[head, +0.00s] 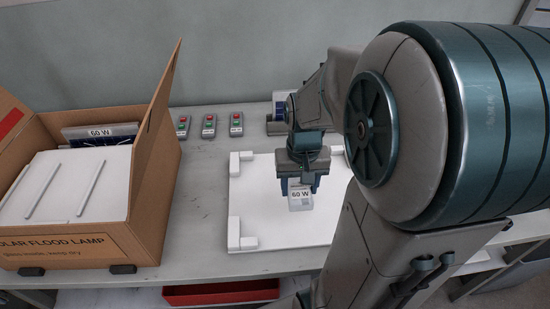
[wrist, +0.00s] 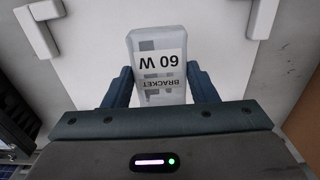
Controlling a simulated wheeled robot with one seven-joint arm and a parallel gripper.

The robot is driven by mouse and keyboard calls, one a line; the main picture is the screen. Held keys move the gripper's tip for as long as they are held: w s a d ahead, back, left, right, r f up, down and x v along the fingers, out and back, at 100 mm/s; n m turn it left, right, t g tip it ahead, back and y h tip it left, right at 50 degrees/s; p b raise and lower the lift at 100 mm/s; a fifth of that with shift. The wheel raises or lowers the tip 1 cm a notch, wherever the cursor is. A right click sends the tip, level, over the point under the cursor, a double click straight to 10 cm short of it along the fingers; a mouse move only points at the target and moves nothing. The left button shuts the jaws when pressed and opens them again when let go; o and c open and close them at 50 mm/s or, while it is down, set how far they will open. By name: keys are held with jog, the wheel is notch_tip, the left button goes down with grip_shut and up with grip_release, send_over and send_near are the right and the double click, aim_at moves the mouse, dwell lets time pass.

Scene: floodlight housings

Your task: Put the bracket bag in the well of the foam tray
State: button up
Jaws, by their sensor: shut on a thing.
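The bracket bag (head: 301,199) is a small pale packet with a white label reading "60 W". In the wrist view, the bag (wrist: 158,94) shows "BRACKET" and "60 W" upside down. My gripper (head: 300,181) is shut on it, with one dark finger on each side. It holds the bag over a white panel (head: 266,222) with raised white corner blocks, on the bench. Whether the bag touches the panel is unclear. Another white slab (head: 67,186) with two thin ridges lies in the cardboard box. I cannot tell which white piece is the foam tray; no well is clearly visible.
The open cardboard box (head: 75,243), marked "SOLAR FLOOD LAMP", stands at the left with a "60 W" panel (head: 100,131) inside. Several button boxes (head: 209,126) sit behind on the grey bench (head: 203,170). A red bin (head: 220,291) is below. My arm hides the right side.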

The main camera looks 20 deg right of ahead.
jog(key=w+f, duration=0.1)
jog(key=w, duration=0.1)
jog(key=w+d+f, duration=0.1)
jog(key=w+f, duration=0.1)
jog(key=w, duration=0.1)
jog(key=w+f, duration=0.1)
jog(key=w, duration=0.1)
jog(key=shift+w+d+f, duration=0.15)
jog(key=shift+w+f, duration=0.25)
jog(key=shift+f, duration=2)
jog(key=shift+f+b, duration=0.1)
jog(key=shift+b, duration=0.25)
jog(key=shift+f, duration=0.15)
jog(key=o, duration=1)
jog(key=shift+o, duration=0.2)
